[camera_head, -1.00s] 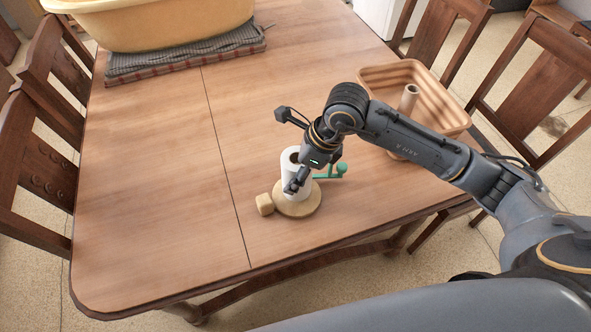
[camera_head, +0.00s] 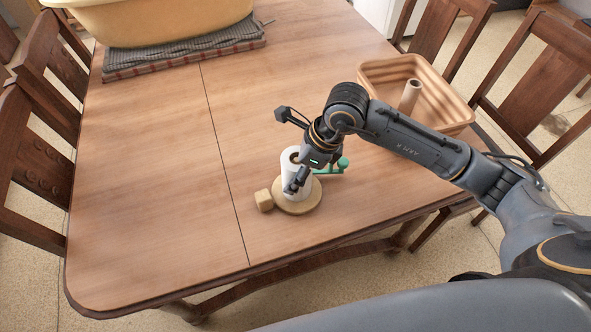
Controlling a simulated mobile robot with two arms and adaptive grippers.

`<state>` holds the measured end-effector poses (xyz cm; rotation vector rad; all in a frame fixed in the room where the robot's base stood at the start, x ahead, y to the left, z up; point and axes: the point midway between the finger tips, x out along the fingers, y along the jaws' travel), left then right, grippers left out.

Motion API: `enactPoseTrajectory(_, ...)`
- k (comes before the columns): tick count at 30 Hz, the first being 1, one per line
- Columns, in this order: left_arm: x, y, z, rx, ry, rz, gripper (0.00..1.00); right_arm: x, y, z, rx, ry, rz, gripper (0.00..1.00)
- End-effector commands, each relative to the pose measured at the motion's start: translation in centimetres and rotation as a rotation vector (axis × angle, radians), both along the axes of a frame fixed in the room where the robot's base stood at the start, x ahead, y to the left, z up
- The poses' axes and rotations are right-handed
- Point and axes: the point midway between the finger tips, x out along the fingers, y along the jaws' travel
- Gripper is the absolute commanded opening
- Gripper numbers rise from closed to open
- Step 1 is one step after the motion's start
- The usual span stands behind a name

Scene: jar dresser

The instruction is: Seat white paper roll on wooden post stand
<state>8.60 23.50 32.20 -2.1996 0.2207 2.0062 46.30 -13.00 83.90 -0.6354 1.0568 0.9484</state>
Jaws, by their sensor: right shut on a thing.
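The white paper roll (camera_head: 291,171) stands upright over the round wooden base of the post stand (camera_head: 299,208), near the table's front edge. The brown core shows at the roll's top; I cannot tell the post's top from the core. The roll's lower end is at the base, but whether it rests fully on it is hard to tell. My right gripper (camera_head: 297,186) reaches down at the roll's right side and is shut on the roll, hiding part of it. My left gripper is not in view.
A small wooden block (camera_head: 264,200) sits at the base's left. A green object (camera_head: 335,167) lies just behind and right of the roll. An orange basket (camera_head: 445,112) with a cardboard tube (camera_head: 410,94) stands at right. A yellow tub (camera_head: 160,25) is at the back. The table's left is clear.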

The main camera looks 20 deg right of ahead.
Motion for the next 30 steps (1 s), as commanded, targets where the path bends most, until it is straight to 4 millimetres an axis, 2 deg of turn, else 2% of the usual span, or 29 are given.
enactPoseTrajectory(3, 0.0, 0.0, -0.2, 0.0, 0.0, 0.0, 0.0, 0.0, 0.0, -0.2, 0.001, 0.0, 0.0, 0.28)
enactPoseTrajectory(4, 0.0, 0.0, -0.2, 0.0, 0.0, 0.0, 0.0, 0.0, 0.0, -0.1, 0.001, 0.0, 0.0, 0.65)
enactPoseTrajectory(7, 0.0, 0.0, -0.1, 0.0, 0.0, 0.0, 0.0, 0.0, 0.0, -0.1, 0.001, 0.0, 0.0, 0.86)
enactPoseTrajectory(8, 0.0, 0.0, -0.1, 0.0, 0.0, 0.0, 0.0, 0.0, 0.0, -0.1, 0.001, 0.0, 0.0, 0.88)
enactPoseTrajectory(20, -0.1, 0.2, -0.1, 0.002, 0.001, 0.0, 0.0, 0.0, -0.2, 0.4, 0.0, -0.001, 0.0, 0.88)
enactPoseTrajectory(23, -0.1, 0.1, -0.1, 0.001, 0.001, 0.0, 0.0, -0.2, -0.7, 1.6, -0.001, -0.004, -0.003, 0.88)
enactPoseTrajectory(30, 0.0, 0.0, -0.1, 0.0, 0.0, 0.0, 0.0, -1.1, -2.4, 6.3, -0.002, -0.007, -0.002, 0.88)
